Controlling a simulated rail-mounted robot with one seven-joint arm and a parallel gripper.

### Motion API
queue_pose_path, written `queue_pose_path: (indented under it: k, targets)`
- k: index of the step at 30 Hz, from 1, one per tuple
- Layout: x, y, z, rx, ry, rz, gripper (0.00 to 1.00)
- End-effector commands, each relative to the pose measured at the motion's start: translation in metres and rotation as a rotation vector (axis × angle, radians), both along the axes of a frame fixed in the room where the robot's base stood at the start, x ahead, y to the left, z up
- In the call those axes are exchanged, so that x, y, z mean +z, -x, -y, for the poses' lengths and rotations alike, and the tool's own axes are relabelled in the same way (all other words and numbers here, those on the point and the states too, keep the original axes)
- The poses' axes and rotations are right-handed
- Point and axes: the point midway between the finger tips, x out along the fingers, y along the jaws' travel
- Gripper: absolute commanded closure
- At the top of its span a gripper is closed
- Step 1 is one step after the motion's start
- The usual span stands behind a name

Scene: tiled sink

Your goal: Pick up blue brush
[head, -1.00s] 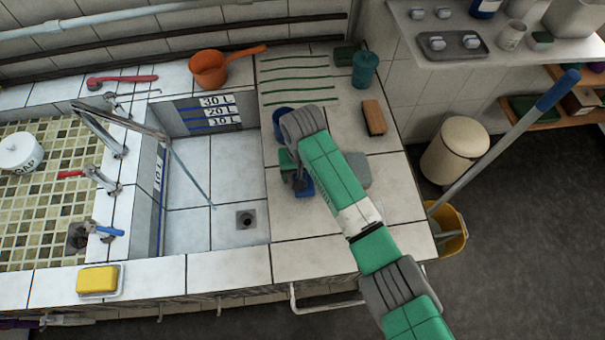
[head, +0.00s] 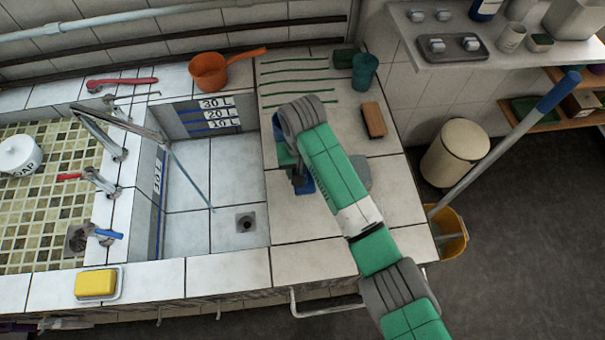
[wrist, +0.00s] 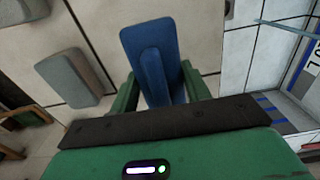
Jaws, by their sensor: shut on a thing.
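The blue brush (wrist: 152,50) is in the wrist view, a blue block with a raised ridge. It stands between the two green fingers of my gripper (wrist: 160,88), which is shut on it. In the head view a bit of the brush (head: 306,185) shows below my wrist, over the tiled counter right of the sink basin. My gripper (head: 297,176) is mostly hidden there by my own arm. I cannot tell whether the brush still touches the counter.
A brown brush (head: 374,120) and a teal cup (head: 365,72) stand on the counter to the right. A grey block (wrist: 62,78) lies left of the gripper. An orange dipper (head: 209,72) is at the back. The sunken basin (head: 236,180) lies to the left.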

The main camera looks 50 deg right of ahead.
Motion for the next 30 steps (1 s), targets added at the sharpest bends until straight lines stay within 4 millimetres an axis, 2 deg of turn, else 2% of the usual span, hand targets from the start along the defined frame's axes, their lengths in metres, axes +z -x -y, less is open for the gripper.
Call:
queue_pose_path:
  k: [5,10,13,18,23,30]
  targets:
    - [0.003,0.034,-0.013,-0.002,-0.002,0.002,0.78]
    - [0.007,0.078,-0.029,-0.004,-0.003,0.003,0.78]
    - [0.016,0.106,-0.039,-0.005,-0.004,0.0,0.78]
    - [0.018,0.137,-0.05,-0.003,-0.002,0.0,0.78]
    - [0.017,0.149,-0.054,-0.002,0.001,0.001,0.78]
    - [0.016,0.151,-0.054,0.0,0.001,0.001,0.78]
